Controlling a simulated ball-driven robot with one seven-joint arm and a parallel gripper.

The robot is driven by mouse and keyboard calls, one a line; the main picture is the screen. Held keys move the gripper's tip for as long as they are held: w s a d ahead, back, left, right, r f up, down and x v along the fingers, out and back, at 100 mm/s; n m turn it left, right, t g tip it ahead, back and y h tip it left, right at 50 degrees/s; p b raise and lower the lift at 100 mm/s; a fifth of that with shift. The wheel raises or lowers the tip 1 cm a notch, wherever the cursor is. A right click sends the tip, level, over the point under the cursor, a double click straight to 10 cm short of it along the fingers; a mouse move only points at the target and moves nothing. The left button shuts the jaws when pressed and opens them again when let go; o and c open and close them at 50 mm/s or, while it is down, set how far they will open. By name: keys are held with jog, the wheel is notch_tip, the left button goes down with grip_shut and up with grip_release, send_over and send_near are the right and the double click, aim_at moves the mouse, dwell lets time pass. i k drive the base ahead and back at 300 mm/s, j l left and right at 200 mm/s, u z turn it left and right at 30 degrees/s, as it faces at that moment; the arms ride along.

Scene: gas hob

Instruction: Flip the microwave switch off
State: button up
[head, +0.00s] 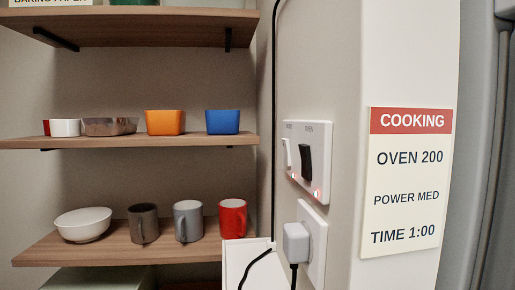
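A white wall switch plate (306,160) is on the narrow wall right of the shelves. It carries a white rocker switch (287,153) on the left and a black rocker switch (306,161) on the right. Each has a small label above, too small to read surely, so I cannot tell which one is the microwave switch. A small red light (293,176) glows below the white rocker, and another red light (317,194) glows below the black one. My gripper is not in view.
Below the plate, a white plug (296,243) with a black cable sits in a wall socket (314,250). A cooking notice (407,180) hangs on the right. Shelves on the left hold a red mug (233,217), a blue bowl (222,121) and other crockery.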

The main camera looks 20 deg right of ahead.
aim_at(285, 141)
jog(key=i+j, duration=0.15)
jog(key=j, duration=0.2)
jog(key=i+j, duration=0.15)
jog(key=j, duration=0.2)
jog(key=i+j, duration=0.1)
jog(key=j, duration=0.2)
jog(key=i+j, duration=0.15)
jog(key=j, duration=0.2)
jog(key=i+j, duration=0.15)
jog(key=j, duration=0.2)
